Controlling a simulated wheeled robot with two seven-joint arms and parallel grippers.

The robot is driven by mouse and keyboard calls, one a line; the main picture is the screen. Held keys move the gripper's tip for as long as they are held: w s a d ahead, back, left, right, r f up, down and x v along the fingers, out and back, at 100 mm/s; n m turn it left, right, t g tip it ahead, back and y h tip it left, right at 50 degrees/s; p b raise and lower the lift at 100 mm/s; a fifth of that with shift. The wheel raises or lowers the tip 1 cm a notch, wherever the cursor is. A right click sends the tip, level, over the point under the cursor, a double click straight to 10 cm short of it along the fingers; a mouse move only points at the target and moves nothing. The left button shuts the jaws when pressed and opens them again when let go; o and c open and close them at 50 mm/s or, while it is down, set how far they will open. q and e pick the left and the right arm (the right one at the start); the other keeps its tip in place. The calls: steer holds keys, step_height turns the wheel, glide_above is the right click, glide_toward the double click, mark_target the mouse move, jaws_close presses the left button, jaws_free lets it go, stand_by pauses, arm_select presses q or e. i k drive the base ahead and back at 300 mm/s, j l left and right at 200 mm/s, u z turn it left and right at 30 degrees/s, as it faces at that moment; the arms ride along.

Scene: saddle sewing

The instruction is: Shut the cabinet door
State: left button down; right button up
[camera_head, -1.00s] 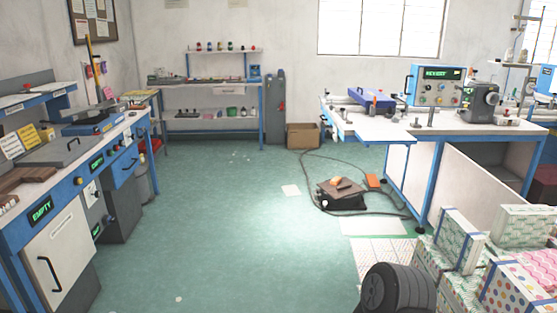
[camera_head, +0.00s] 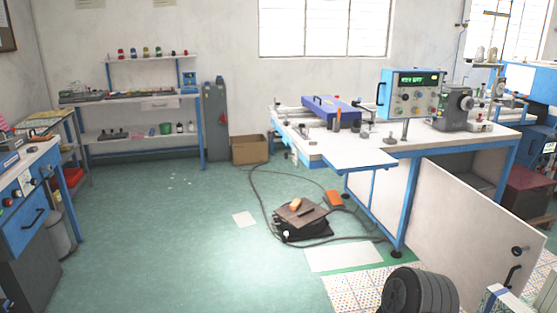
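At the right, under the white-topped blue-framed workbench, a large white panel (camera_head: 465,215) with a black handle near its right end looks like the cabinet door. It stands swung out from the bench toward me, and a dark opening (camera_head: 474,176) shows behind it. The panel's lower right end is partly hidden by a box at the picture's bottom edge. Neither my left nor my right gripper is in view, so nothing is seen touching the panel.
The workbench (camera_head: 385,152) carries a control box (camera_head: 411,93) and a grey machine. A pedal unit (camera_head: 302,218) with a cable lies on the floor before it. A strapped box (camera_head: 498,300) is at the bottom right. The green floor (camera_head: 165,240) is clear at centre left.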

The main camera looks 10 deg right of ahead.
mark_target(457, 232)
steer(key=i+z, duration=0.5)
steer(key=i+j+z, duration=0.15)
steer(key=i+z, duration=0.55)
steer(key=z, duration=0.25)
steer(key=i+j+z, duration=0.15)
steer(key=z, duration=0.3)
steer(key=i+j+z, duration=0.2)
steer(key=i+j, duration=0.5)
steer(key=i+j+z, duration=0.15)
steer(key=i+j, duration=0.55)
steer(key=j, duration=0.15)
